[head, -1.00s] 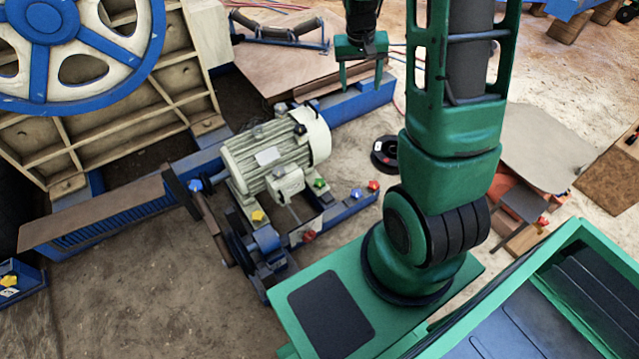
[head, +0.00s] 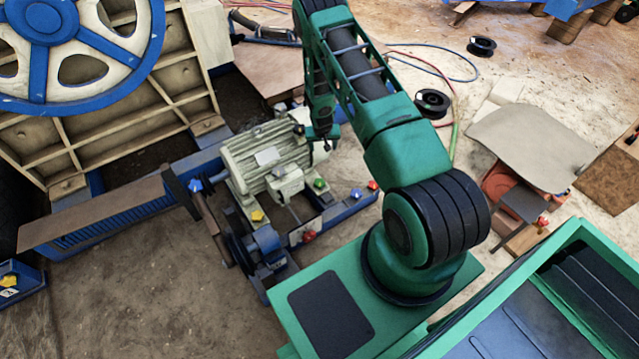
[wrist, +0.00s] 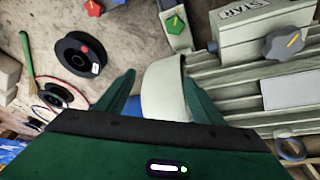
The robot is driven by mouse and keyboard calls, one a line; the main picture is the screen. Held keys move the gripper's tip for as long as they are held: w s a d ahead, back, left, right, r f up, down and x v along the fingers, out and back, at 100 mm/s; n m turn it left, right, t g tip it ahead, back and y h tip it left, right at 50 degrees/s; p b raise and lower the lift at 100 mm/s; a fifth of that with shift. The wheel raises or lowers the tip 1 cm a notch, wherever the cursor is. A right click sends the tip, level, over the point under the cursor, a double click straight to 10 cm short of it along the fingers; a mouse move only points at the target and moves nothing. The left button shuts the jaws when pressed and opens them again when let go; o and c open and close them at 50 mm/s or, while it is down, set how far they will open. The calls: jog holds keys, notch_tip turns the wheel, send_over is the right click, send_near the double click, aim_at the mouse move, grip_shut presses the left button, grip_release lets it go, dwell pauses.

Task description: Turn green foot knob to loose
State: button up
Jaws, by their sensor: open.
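The green foot knob (head: 320,184) sits at the right foot of the cream motor (head: 265,155). In the wrist view the green knob (wrist: 175,24) is near the top middle, with a yellow mark on its face. My gripper (wrist: 160,88) is open, its two green fingers pointing at the motor's rounded cream end (wrist: 163,85), which shows between them. The fingers are apart from the knob. In the head view my gripper (head: 320,138) hangs at the motor's right end, its fingers small and partly unclear.
Other knobs are nearby: yellow (head: 258,215), red (head: 309,236), blue (head: 356,193) and another red (head: 373,185). A grey knob (wrist: 283,43) with an orange mark sits on the motor's box. A black spool (head: 432,103) and hoses lie on the floor at right.

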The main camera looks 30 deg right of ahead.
send_near(320, 182)
jog(key=shift+t+y, duration=0.3)
jog(key=shift+s+x, duration=0.15)
jog(key=shift+x, duration=1.9)
jog(key=shift+s+x, duration=0.1)
jog(key=shift+x, duration=1.95)
jog(key=shift+d, duration=0.15)
jog(key=shift+c, duration=0.6)
jog(key=c, duration=0.9)
